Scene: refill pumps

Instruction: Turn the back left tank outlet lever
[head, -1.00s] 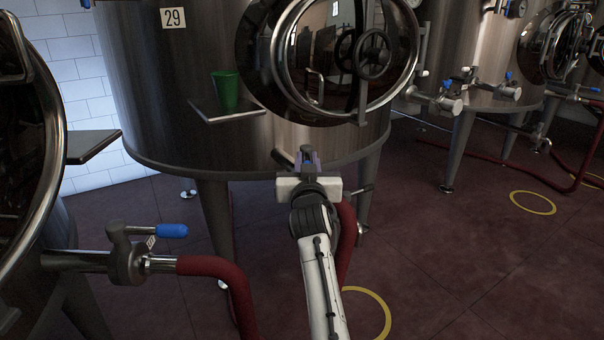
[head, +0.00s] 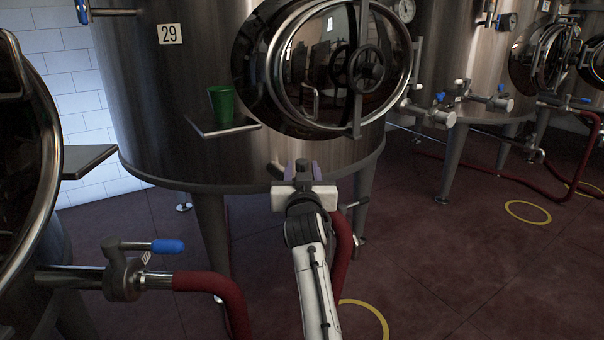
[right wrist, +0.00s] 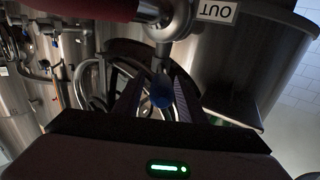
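The back left tank (head: 150,130), numbered 29, stands on legs behind my right gripper (head: 304,172). In the head view the gripper mostly hides this tank's outlet, and a red hose (head: 342,255) hangs down beside my arm. In the right wrist view the outlet valve (right wrist: 170,20) has an OUT label, and its lever ends in a blue grip (right wrist: 162,93). The right gripper's two fingers (right wrist: 158,100) are apart, with the blue grip between them in the picture. I cannot tell whether they touch it. My left gripper is not in view.
A nearer tank at the left has its own outlet valve (head: 122,277) with a blue-tipped lever (head: 167,246). A green cup (head: 222,104) stands on a small shelf (head: 205,131) on tank 29. More tanks (head: 480,60) stand at the right. Floor at the right is mostly clear.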

